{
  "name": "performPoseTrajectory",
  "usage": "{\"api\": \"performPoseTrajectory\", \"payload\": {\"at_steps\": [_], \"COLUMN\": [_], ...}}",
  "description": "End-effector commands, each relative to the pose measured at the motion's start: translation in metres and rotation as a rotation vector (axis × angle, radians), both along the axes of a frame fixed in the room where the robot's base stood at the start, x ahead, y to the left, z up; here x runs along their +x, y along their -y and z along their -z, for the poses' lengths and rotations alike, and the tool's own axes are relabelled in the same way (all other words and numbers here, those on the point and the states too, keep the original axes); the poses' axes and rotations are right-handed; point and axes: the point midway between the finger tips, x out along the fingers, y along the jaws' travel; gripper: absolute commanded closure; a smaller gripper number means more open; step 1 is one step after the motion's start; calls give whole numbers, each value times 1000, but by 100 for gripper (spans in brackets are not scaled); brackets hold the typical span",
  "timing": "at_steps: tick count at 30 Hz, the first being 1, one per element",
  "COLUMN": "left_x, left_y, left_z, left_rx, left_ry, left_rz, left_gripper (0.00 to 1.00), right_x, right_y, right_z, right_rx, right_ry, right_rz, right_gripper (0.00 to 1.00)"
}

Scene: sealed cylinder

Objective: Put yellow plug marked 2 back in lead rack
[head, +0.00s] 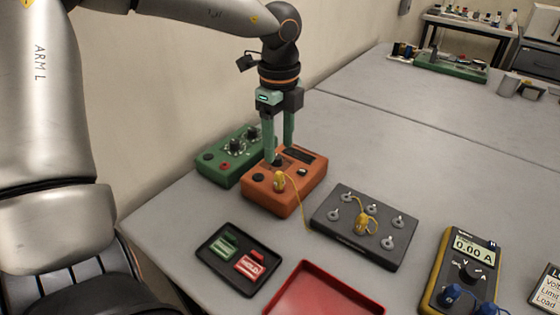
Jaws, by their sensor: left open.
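My left gripper (278,152) is open and points down over the orange box (272,203), its fingertips near a black knob or socket on the box top. A yellow plug (279,181) stands at the orange box's front part, just in front of the fingers. A thin yellow lead runs from it toward the dark grey board (340,236) with several metal posts. A second yellow plug (366,224) with a looped lead is on that board. The marks on the plugs are too small to read. No label shows which thing is the lead rack.
A green box (226,160) with knobs stands behind the orange box. In front are a black tray (217,262) with green and red pieces and a red tray (310,292). A yellow multimeter (464,265) lies at right. The table's far part is mostly clear.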

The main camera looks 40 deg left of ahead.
Motion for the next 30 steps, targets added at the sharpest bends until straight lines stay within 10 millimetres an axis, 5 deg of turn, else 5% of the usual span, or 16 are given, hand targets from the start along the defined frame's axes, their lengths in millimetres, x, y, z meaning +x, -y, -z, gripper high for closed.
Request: {"api": "performPoseTrajectory", "payload": {"at_steps": [14,25,30], "left_x": [0,-1,0], "left_y": [0,0,0], "left_z": [8,54,78], "left_rx": [-2,-3,-2], "left_ry": [-2,-3,1], "left_rz": [0,1,0], "left_gripper": [40,40,40], "right_x": [0,-1,-3], "right_y": [0,0,-6], "right_z": [5,28,55], "right_rx": [-1,-1,5], "right_ry": [-1,-3,-27], "right_rz": [1,0,-12], "right_gripper": [0,0,0]}}
